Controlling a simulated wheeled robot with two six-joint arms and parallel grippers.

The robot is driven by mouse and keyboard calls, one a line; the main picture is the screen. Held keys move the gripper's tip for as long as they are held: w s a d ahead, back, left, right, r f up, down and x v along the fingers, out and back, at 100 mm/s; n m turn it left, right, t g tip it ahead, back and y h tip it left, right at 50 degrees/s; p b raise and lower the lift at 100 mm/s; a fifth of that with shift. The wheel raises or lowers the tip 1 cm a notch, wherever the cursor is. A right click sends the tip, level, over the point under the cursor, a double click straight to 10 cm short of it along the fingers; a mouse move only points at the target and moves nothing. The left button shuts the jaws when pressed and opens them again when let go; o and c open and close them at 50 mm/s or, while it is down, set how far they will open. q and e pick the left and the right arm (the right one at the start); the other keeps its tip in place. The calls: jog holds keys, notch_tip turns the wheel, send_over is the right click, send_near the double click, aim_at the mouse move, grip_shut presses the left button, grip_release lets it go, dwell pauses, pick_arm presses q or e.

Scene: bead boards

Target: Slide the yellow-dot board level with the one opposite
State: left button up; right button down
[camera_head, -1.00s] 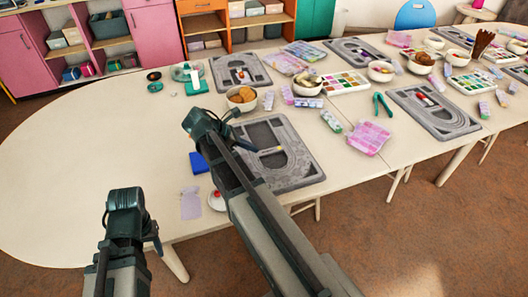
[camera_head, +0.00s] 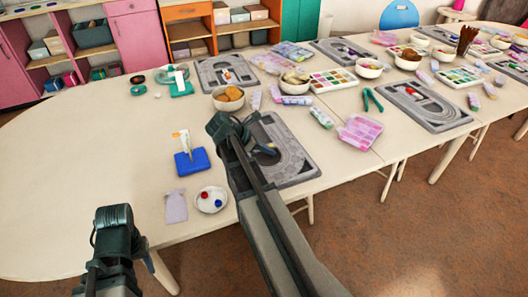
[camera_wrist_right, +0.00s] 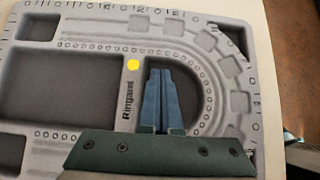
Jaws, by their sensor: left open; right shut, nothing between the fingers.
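The yellow-dot board (camera_head: 296,166) is a grey bead board on the near side of the table, partly hidden by my right arm. In the right wrist view its yellow dot (camera_wrist_right: 133,63) sits beside the word on its crossbar. The opposite grey board (camera_head: 207,78) lies across the table, up and left in the head view. My right gripper (camera_head: 262,151) is over the near board. In the wrist view its shut, empty fingers (camera_wrist_right: 163,98) overlie the recess inside the curved track; contact cannot be told. My left gripper (camera_head: 120,246) is open at lower left, its fingertips mostly hidden.
A bowl (camera_head: 219,104) stands between the two boards. The table's left end is clear.

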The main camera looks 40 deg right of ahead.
aim_at(282, 149)
jog(key=d, duration=0.2)
jog(key=s+d, duration=0.1)
jog(key=d, duration=0.3)
jog(key=shift+s+d, duration=0.3)
jog(key=a, duration=0.3)
jog(key=shift+w, duration=0.35)
jog(key=shift+p+v, duration=0.55)
jog(key=shift+v, duration=0.5)
jog(key=p+v, duration=0.5)
jog(key=v, duration=0.2)
jog(key=shift+a, duration=0.2)
jog(key=shift+w+a+r+p, duration=0.15)
jog(key=shift+a+r+p, duration=0.2)
jog(key=shift+a+p, duration=0.15)
pick_arm(q)
notch_tip(282, 149, up, 7)
jog(key=a, duration=0.1)
jog(key=shift+w, duration=0.15)
